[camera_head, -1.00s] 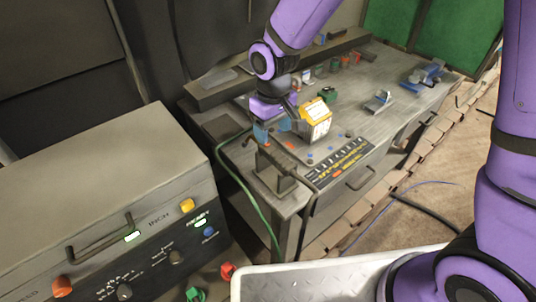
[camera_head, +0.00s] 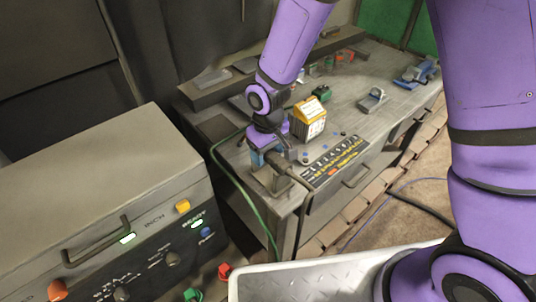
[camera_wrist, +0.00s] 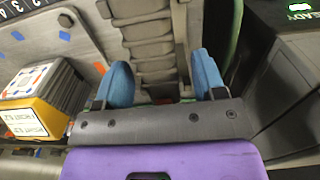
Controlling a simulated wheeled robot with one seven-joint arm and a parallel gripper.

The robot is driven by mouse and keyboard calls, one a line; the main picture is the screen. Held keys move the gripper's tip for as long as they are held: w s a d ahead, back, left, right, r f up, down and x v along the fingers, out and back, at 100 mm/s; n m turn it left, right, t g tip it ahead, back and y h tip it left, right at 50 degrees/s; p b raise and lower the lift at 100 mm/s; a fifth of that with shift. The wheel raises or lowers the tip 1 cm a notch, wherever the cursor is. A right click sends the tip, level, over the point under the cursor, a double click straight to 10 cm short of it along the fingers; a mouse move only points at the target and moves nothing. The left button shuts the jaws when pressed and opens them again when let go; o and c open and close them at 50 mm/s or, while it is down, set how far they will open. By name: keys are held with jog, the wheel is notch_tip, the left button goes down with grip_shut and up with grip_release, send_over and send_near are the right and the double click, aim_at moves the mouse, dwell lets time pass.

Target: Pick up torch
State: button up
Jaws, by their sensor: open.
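My gripper (camera_head: 267,158) is open over the front left corner of the workbench (camera_head: 350,105), pointing down. Its two blue fingers stand apart in the wrist view (camera_wrist: 164,78), with nothing clearly held between them. Just below it in the head view is a dark grey upright piece with a bent bar (camera_head: 272,180). It may be the torch or its holder; I cannot tell which. A green cable (camera_head: 236,183) runs down the bench's left side. In the wrist view the gap between the fingers looks onto brown blocks and dark floor parts.
A yellow-and-white box (camera_head: 310,118) stands close to my gripper and shows at left in the wrist view (camera_wrist: 35,100). A grey control cabinet (camera_head: 95,190) stands at left.

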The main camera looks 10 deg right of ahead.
jog(key=c, duration=1)
jog(key=shift+r, duration=0.1)
